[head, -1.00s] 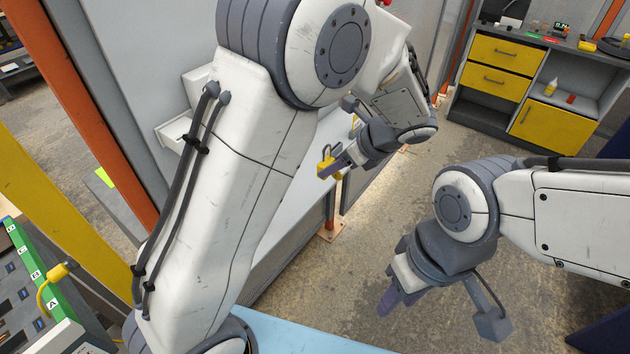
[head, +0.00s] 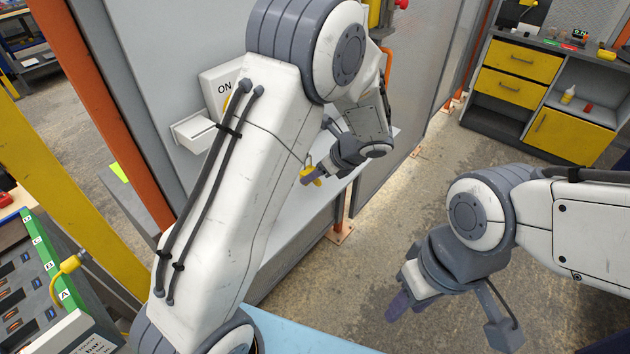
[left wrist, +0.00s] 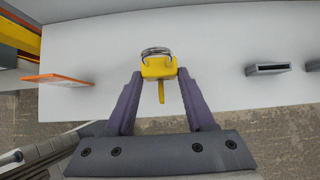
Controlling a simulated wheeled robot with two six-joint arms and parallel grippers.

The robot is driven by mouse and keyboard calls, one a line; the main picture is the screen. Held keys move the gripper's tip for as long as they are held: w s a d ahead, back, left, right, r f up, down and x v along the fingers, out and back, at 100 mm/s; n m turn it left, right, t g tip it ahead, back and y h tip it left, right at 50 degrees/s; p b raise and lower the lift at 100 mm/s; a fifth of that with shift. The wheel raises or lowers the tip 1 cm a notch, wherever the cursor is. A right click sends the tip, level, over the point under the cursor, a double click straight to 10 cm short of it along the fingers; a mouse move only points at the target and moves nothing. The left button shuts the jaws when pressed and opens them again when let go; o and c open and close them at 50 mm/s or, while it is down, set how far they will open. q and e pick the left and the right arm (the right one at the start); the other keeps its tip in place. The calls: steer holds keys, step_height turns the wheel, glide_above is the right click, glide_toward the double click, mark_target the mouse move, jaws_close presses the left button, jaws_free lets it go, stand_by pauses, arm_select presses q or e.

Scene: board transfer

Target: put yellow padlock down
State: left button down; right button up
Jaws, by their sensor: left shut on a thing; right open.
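The yellow padlock (head: 309,170) is held at the fingertips of my left gripper (head: 314,181), in the middle of the head view. In the left wrist view the padlock (left wrist: 159,68) sits between the two purple fingers of the left gripper (left wrist: 158,82), its metal shackle pointing away and a yellow piece hanging toward me. Behind it is a pale shelf surface (left wrist: 215,60); I cannot tell whether the padlock touches it. My right gripper (head: 402,303) is empty above the floor at the lower right, its fingers seen from the side.
A grey panel with an ON switch box (head: 221,84) and a small white bin (head: 193,131) stands behind my left arm. An orange-edged flat piece (left wrist: 58,79) and a dark slotted block (left wrist: 268,69) are on the shelf. A lettered rack (head: 45,262) is at lower left.

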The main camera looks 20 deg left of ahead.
mark_target(315, 184)
arm_select(q)
steer(key=shift+f, duration=1.7)
steer(key=shift+f, duration=0.15)
steer(key=shift+f, duration=0.15)
steer(key=shift+c, duration=1.2)
jaws_free()
steer(key=shift+r, duration=0.2)
